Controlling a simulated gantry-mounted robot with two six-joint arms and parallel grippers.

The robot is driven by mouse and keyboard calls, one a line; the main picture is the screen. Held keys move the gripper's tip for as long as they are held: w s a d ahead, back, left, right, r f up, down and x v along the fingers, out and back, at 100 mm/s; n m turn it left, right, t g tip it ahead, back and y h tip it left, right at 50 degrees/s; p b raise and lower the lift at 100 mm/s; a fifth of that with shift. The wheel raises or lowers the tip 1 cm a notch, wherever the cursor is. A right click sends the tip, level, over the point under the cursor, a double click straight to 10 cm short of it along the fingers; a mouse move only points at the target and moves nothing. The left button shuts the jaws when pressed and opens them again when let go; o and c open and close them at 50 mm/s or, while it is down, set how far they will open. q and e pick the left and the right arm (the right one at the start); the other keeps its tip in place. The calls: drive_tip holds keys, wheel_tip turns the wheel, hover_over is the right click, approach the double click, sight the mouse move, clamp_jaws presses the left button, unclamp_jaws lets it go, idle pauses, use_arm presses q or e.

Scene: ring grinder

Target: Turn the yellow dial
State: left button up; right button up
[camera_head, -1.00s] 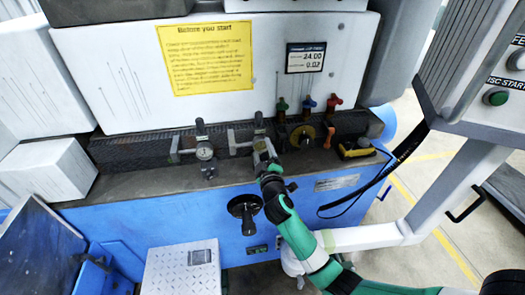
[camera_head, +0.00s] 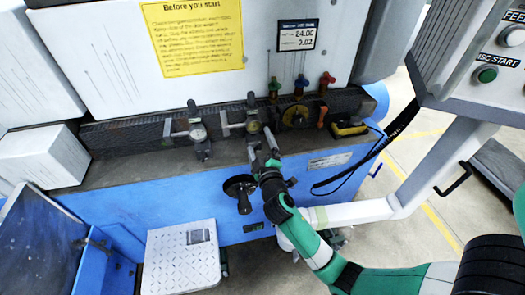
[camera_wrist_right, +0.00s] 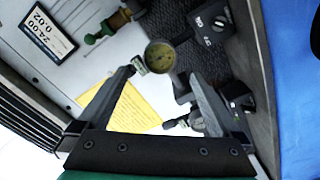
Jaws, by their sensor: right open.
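The yellow dial (camera_head: 297,117) sits on a dark plate on the machine ledge, below several coloured valves. My right gripper (camera_head: 262,146) is open and to the lower left of the dial, apart from it. It is in front of a dial gauge on a stand (camera_head: 253,126). In the right wrist view the open fingers (camera_wrist_right: 162,73) stand on either side of this round gauge (camera_wrist_right: 160,57). I cannot tell whether they touch it. The yellow dial does not show in the right wrist view. My left gripper is not in view.
Another gauge stand (camera_head: 199,135) is to the left. A green valve (camera_head: 274,87), a blue valve (camera_head: 301,83) and a red valve (camera_head: 326,82) are close above the dial. A yellow-black box (camera_head: 348,127) is at its right. A black handwheel (camera_head: 240,189) projects below the ledge.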

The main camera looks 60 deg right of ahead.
drive_tip(key=v, duration=0.5)
drive_tip(key=shift+s+a, duration=0.25)
